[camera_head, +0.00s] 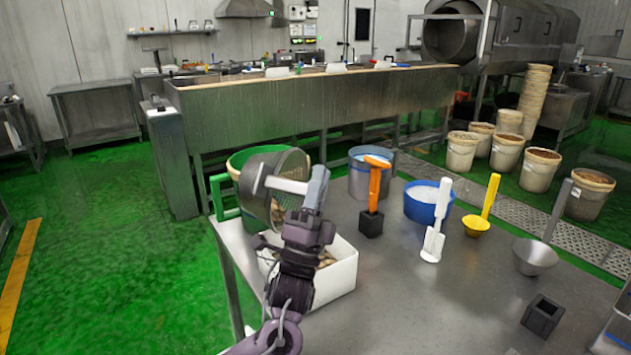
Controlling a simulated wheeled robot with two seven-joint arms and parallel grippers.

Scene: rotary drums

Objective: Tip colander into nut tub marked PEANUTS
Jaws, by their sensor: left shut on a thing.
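My left gripper (300,192) is shut on the colander near its grey handle. The metal colander (258,186) is held up and steeply tilted, its mesh bowl to the left of the gripper. Some brownish pieces show at its lower inside. Below and to the right of it, a white rectangular tub (338,281) stands on the metal table, with light brown nuts (326,259) in it; my arm hides part of it. A green tub (236,164) stands behind the colander, partly hidden. I can read no PEANUTS label on either. My right gripper is not in view.
On the metal table (430,300) stand a blue-rimmed bucket (366,181), a blue tub (420,208), an orange-handled tool (375,188) in a black block, a white scoop (436,225), a yellow ladle (481,218), a metal scoop (535,257) and a black holder (542,316). The front middle is clear.

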